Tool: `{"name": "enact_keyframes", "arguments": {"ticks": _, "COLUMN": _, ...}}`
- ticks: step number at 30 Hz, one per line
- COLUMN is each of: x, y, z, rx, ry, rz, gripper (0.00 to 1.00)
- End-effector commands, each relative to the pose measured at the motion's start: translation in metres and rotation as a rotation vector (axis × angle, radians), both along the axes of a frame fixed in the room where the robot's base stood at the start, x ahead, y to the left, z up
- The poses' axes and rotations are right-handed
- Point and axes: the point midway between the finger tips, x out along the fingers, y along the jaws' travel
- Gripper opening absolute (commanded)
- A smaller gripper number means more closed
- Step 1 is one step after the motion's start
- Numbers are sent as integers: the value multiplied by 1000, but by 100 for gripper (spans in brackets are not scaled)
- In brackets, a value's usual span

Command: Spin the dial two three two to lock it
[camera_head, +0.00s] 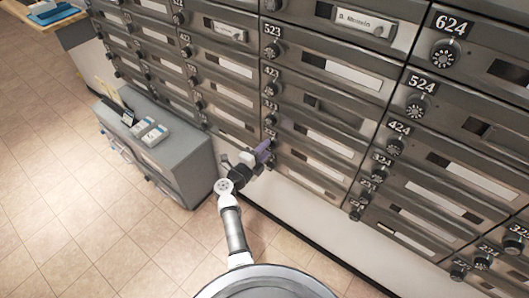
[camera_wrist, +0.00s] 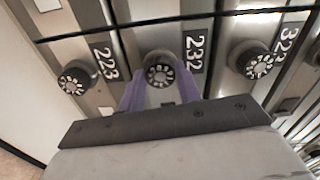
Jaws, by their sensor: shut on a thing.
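In the wrist view, the dial beside the label 232 (camera_wrist: 195,54) is a dark round knob (camera_wrist: 159,71) with a pale ring of marks on its face. The two purple fingers of my gripper (camera_wrist: 160,88) stand on either side of this dial and are shut on it. The fingers hide part of its sides. In the head view, my gripper (camera_head: 263,152) reaches the lower part of the mailbox wall, and the held dial cannot be made out there.
In the wrist view, a dial labelled 223 (camera_wrist: 73,78) lies to the left and another dial (camera_wrist: 254,60) close to the right. The head view shows the mailbox wall (camera_head: 328,145), a grey cabinet (camera_head: 172,150) left of my arm, and open tiled floor (camera_head: 60,180).

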Motion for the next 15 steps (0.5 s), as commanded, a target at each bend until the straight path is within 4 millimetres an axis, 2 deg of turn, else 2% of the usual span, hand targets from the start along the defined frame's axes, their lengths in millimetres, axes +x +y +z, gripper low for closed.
{"name": "enact_keyframes", "arguments": {"ticks": 15, "x": 0, "y": 0, "z": -2, "rx": 398, "ry": -291, "rz": -1, "gripper": 11}}
